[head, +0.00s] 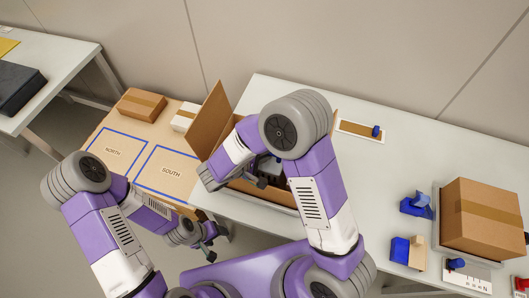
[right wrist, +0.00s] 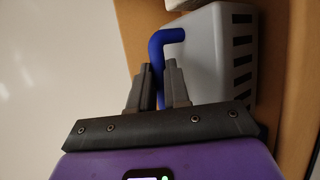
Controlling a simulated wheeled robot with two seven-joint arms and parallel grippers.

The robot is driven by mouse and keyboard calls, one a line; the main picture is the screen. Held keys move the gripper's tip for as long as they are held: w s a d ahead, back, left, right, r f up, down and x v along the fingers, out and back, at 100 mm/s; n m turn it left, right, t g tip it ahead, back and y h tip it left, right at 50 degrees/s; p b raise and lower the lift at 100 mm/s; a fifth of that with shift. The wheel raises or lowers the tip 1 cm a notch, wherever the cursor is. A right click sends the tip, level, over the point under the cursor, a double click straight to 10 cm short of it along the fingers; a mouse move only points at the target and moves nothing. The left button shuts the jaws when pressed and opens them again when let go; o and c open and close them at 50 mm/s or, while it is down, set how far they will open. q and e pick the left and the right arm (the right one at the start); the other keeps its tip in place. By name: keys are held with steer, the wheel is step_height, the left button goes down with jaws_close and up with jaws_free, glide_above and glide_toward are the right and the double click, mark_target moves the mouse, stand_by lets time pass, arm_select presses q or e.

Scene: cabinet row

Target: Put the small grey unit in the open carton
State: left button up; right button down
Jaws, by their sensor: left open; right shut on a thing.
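The open carton (head: 208,120) stands on the white table with its left flap raised. My right arm reaches over it, and my right gripper (head: 262,176) is down at the carton's opening. In the right wrist view the right gripper (right wrist: 160,85) is shut on the blue handle (right wrist: 157,52) of the small grey unit (right wrist: 207,55), which has dark vent slots on its side. Brown cardboard lies close behind and beside the unit. In the head view my arm mostly hides the unit. My left gripper (head: 205,246) is open and empty, low by the table's front edge.
A wooden table at left carries blue-outlined NORTH (head: 113,152) and SOUTH (head: 171,171) areas, a brown box (head: 141,104) and a white-topped box (head: 186,116). At right stand a closed carton (head: 482,218) and blue fixtures (head: 416,206). The white table's middle (head: 375,190) is clear.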

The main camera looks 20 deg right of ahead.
steer(key=c, duration=1.1)
jaws_free()
steer(key=shift+r, duration=0.1)
steer(key=shift+r+p, duration=0.5)
steer(key=shift+p, duration=0.2)
steer(key=shift+r+p, duration=0.35)
steer(key=shift+p, duration=0.15)
steer(key=v, duration=1.1)
steer(key=shift+s+a, duration=0.15)
steer(key=shift+a, duration=0.3)
